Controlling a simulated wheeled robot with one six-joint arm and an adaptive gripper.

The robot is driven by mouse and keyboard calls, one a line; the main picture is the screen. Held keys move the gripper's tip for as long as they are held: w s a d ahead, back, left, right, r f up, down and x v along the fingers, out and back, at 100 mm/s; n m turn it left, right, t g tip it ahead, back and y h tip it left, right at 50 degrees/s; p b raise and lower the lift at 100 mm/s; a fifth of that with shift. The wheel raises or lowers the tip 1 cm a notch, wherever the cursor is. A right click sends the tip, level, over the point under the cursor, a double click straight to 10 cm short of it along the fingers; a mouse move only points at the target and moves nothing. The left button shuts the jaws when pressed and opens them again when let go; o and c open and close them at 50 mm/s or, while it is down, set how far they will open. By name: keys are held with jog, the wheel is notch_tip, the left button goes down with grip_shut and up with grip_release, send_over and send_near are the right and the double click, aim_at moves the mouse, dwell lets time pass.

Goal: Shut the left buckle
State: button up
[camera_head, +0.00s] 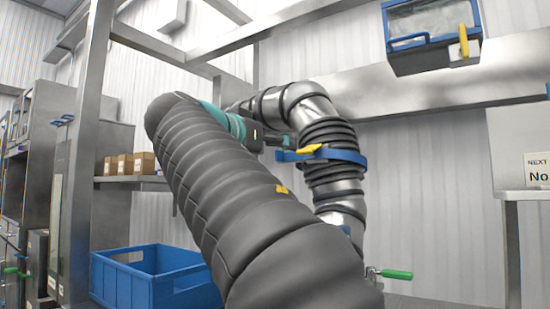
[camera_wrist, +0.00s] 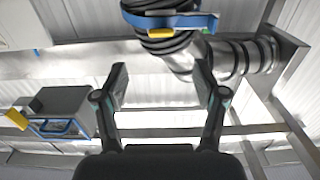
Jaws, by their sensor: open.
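A ribbed metal pipe (camera_head: 328,135) carries a blue band (camera_head: 345,156) with a yellow buckle lever (camera_head: 308,149) on its left side. Whether this lever lies fully flat cannot be told. The blue band (camera_wrist: 190,20) and the yellow lever (camera_wrist: 160,33) also show at the top of the wrist view. My gripper (camera_wrist: 162,80) is open and empty, its fingers apart from the band. In the head view my gripper (camera_head: 277,142) is just left of the lever, partly hidden by my arm.
A grey box with a blue frame (camera_head: 432,38) and yellow latch (camera_head: 463,41) hangs at upper right. A blue crate (camera_head: 150,278) stands at lower left. Metal posts and beams surround the pipe. A valve with a green handle (camera_head: 397,274) is at lower right.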

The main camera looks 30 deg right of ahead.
aim_at(304, 154)
jog(key=p+x, duration=0.2)
jog(key=x, duration=1.2)
jog(key=shift+w+p, duration=0.1)
jog(key=shift+p, duration=0.25)
jog(key=shift+a, duration=0.1)
grip_shut()
